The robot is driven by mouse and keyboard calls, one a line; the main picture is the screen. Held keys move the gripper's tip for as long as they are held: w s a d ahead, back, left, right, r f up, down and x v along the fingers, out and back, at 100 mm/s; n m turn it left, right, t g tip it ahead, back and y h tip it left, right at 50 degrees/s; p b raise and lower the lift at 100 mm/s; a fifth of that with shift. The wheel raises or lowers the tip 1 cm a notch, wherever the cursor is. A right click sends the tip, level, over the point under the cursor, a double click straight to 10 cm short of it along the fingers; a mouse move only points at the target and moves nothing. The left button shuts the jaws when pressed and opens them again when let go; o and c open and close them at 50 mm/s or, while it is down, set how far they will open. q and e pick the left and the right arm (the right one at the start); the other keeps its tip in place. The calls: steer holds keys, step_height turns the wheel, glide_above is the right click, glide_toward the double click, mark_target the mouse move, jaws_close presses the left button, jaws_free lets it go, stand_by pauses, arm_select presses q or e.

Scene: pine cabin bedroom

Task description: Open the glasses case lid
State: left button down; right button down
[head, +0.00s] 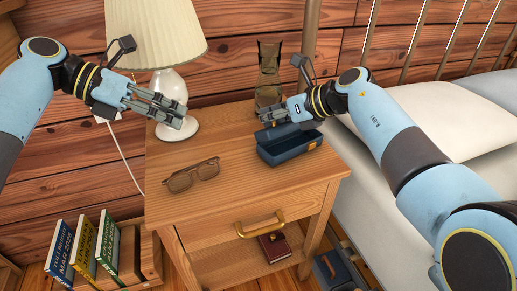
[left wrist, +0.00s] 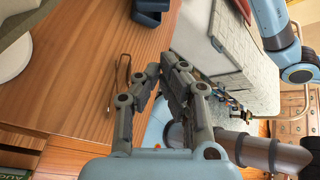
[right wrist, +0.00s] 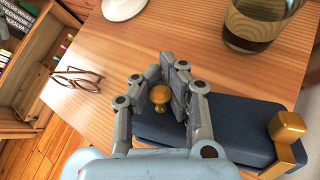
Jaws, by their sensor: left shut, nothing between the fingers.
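The dark blue glasses case (head: 290,153) stands on the nightstand, right of centre. In the head view its lid (head: 277,131) looks raised at the back, though my right gripper partly covers it. My right gripper (head: 273,116) is just above the case. In the right wrist view a gold knob (right wrist: 160,96) shows between its fingers, over the case (right wrist: 225,125). I cannot tell whether the fingers grip the knob. My left gripper (head: 177,117) is shut and empty in front of the lamp, left of the case. Its fingers (left wrist: 160,65) also show in the left wrist view.
Brown eyeglasses (head: 192,174) lie left of the case. A white lamp (head: 170,88) and an olive-brown vessel (head: 268,65) stand at the back. The nightstand top (head: 235,195) is clear in front. A bed (head: 440,115) adjoins on the right.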

arm_select(q)
steer(key=x, duration=1.9)
steer(key=shift+d, duration=0.3)
arm_select(e)
steer(key=shift+r, duration=0.1)
arm_select(q)
steer(key=shift+w+a+r, duration=0.2)
steer(key=shift+w+r, duration=0.15)
steer(key=shift+r, duration=0.1)
arm_select(e)
steer(key=c, duration=1.2)
jaws_free()
steer(key=shift+f, duration=0.2)
